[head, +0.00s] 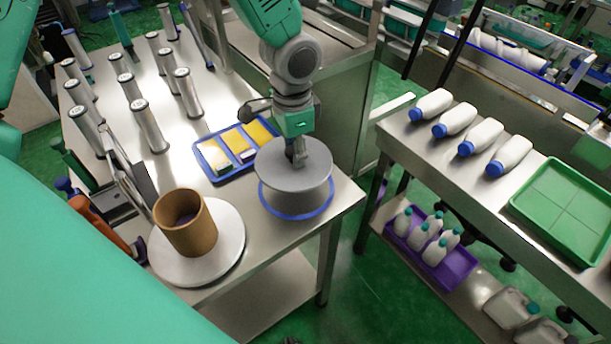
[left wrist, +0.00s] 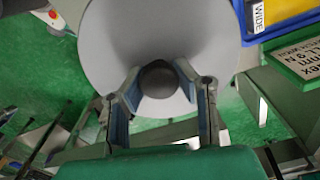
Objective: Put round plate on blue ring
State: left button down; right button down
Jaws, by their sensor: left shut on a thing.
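The round plate (head: 275,178) is a grey disc near the table's front right corner. My left gripper (head: 299,162) is above its middle, shut on the plate's central knob. In the left wrist view, the fingers (left wrist: 158,82) close on the dark round knob, and the plate (left wrist: 110,45) spreads out as a wide pale disc. The blue ring (head: 297,217) shows as an arc on the table around the lower edge of the grey body below the disc. The ring's far side is hidden. I cannot tell whether the plate rests there or is held slightly above. My right gripper is not in view.
A blue tray (head: 206,161) with yellow compartments lies just behind and left of the plate. A brown cylinder (head: 186,232) stands on a white disc (head: 230,240) at left. Several metal cylinders (head: 148,127) stand farther back. A second table (head: 420,134) carries white bottles and a green tray.

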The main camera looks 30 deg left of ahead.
aim_at(298, 174)
pick_arm(q)
notch_tip(298, 174, down, 4)
jog(key=shift+r, duration=0.2)
jog(key=f, duration=0.3)
jog(key=shift+d+b, duration=0.3)
jog(key=shift+d, duration=0.05)
jog(key=shift+w+f, duration=0.1)
jog(key=shift+f, duration=0.15)
jog(key=shift+a, duration=0.15)
jog(key=c, duration=1.3)
grip_release()
jog(key=shift+a+f, duration=0.1)
jog(key=shift+o, duration=0.2)
jog(key=shift+r, duration=0.4)
notch_tip(298, 174, up, 12)
jog(key=shift+f+p, duration=0.25)
jog(key=shift+p, duration=0.35)
